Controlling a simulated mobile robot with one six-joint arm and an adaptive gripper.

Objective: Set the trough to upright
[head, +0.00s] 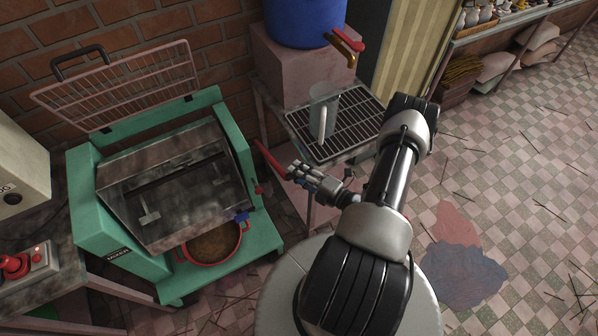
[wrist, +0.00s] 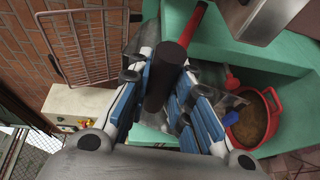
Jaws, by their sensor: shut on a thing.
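The grey metal trough (head: 120,188) sits tilted in the green machine frame (head: 100,235), its open side facing forward and a dark slot and paddle inside. A corner of metal, apparently the trough, shows at the top of the wrist view (wrist: 268,18). A red lever (head: 268,158) sticks out on the right side of the machine. My gripper (head: 296,172) is shut on the lever's end. In the wrist view, the lever's black grip (wrist: 163,85) lies between my gripper's blue-padded fingers (wrist: 166,80).
A red pot (head: 212,262) of brown stuff stands below the trough, with a blue scoop (head: 242,217) at its rim. A raised wire guard (head: 120,85) is behind. A clear jug (head: 323,115) stands on the drain grate (head: 340,140) at right, under a blue barrel (head: 300,20).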

